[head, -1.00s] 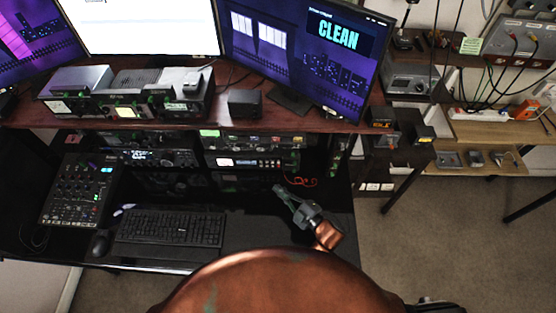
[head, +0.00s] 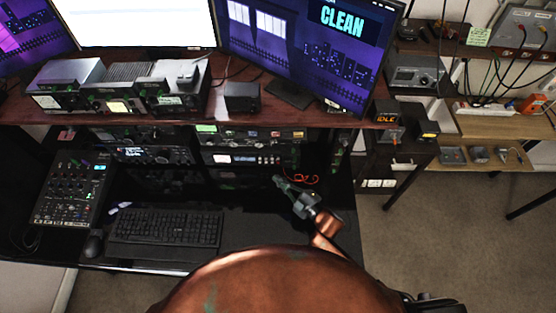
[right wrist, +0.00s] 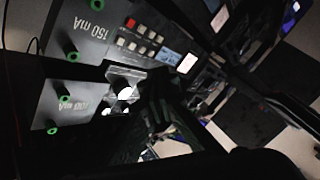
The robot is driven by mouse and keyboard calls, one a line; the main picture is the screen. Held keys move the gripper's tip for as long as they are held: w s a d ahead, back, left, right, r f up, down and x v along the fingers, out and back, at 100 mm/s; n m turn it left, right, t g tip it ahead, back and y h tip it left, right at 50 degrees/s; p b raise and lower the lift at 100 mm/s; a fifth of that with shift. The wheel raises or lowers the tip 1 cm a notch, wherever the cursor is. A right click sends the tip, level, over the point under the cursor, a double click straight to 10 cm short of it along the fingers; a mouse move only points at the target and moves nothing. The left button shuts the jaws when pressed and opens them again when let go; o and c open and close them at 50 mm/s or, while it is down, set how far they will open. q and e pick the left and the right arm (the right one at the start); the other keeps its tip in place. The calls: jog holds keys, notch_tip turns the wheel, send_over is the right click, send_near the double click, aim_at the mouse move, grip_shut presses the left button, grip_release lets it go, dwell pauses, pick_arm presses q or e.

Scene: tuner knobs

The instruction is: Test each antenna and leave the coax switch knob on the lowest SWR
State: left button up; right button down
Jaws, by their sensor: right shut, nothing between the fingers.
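My right gripper (head: 277,181) is shut and empty in the head view, above the dark desk to the right of the keyboard and in front of the lower radio rack. In the right wrist view its dark fingers (right wrist: 158,110) are near a panel with buttons and a small lit screen (right wrist: 170,58). A small box with an orange "IDLE" display (head: 387,118) stands at the right end of the upper shelf. A box with a light knob (head: 392,136) is just below it. I cannot tell which knob is the coax switch. My left gripper is not in view.
Panels marked in mA with green posts (right wrist: 72,53) are close in the wrist view. The keyboard (head: 168,227), mixer (head: 70,192) and upper shelf (head: 290,117) surround the desk area. A side bench (head: 500,127) holds cables. The carpet right of the desk is clear.

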aim_at(273, 159)
jog(key=w+b, duration=0.1)
jog(key=w, duration=0.2)
jog(key=shift+w+d+f, duration=0.1)
jog(key=shift+w+d, duration=0.05)
jog(key=shift+w, duration=0.2)
jog(key=shift+w+d+b, duration=0.1)
jog(key=shift+w+b, duration=0.2)
jog(key=shift+w, duration=0.75)
jog(key=shift+w, duration=0.15)
jog(key=shift+w, duration=0.3)
jog(key=shift+w, duration=0.35)
dwell(0.9)
jog(key=shift+s, duration=0.8)
